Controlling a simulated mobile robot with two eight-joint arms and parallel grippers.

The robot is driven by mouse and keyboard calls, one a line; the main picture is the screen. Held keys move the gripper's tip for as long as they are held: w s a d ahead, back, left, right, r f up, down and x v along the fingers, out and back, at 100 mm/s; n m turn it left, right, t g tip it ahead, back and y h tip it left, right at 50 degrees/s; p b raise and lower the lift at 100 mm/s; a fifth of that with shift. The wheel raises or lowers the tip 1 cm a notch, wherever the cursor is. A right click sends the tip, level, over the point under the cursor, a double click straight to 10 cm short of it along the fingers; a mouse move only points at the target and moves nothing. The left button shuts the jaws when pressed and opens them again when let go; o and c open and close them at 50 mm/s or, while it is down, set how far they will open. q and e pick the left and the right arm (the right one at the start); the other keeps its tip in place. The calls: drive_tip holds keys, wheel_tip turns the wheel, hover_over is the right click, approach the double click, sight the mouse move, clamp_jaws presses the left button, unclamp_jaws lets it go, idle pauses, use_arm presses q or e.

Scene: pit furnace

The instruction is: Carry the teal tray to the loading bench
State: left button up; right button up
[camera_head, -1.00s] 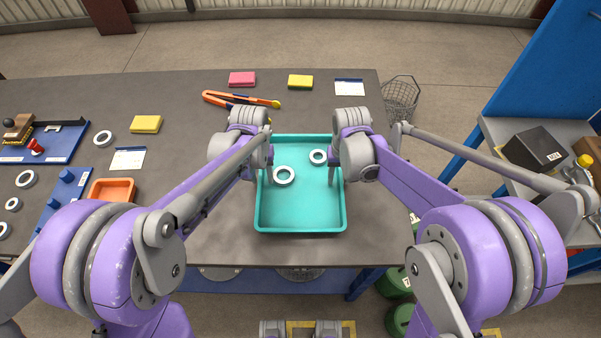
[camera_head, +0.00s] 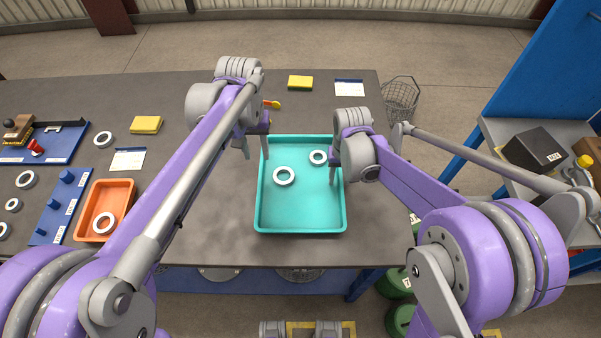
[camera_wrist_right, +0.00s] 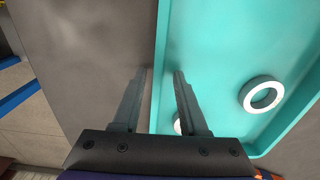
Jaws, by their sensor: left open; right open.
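The teal tray (camera_head: 300,222) lies flat on the dark workbench, near its right end. Two white rings lie in it: a larger one (camera_head: 284,176) left of the middle and a smaller one (camera_head: 318,157) further back. My left gripper (camera_head: 255,150) is open at the tray's back left corner; whether its fingers straddle the rim is unclear. My right gripper (camera_head: 336,168) is open at the tray's right side. In the right wrist view, the right gripper's fingers (camera_wrist_right: 161,76) stand on either side of the tray's rim (camera_wrist_right: 161,40), with gaps.
The dark workbench (camera_head: 210,235) also bears an orange tray (camera_head: 85,218) with a white ring, blue fixtures (camera_head: 58,205), yellow sponges (camera_head: 300,82) and cards (camera_head: 349,88). A wire basket (camera_head: 400,100) stands off its right end. A grey shelf with a dark box (camera_head: 539,150) is further right.

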wheel_tip(320, 180, up, 12)
idle(0.4)
drive_tip(key=shift+s, duration=0.1)
idle(0.3)
use_arm(q)
drive_tip(key=s+a+f+t, duration=0.2)
drive_tip(key=s+a, duration=0.1)
drive_tip(key=s, duration=0.6)
drive_tip(key=s+a+f+t, duration=0.3)
drive_tip(key=s+a, duration=0.1)
drive_tip(key=s, duration=0.6)
drive_tip(key=shift+f+t, duration=0.25)
drive_tip(key=shift+t, duration=0.05)
use_arm(e)
drive_tip(key=s+d+f+t, duration=0.2)
drive_tip(key=s+d, duration=0.1)
drive_tip(key=s, duration=0.6)
drive_tip(key=s+d+f+t, duration=0.3)
drive_tip(key=s, duration=0.7)
drive_tip(key=shift+d+t, duration=0.3)
drive_tip(key=shift+d, duration=0.1)
drive_tip(key=shift+f, duration=0.1)
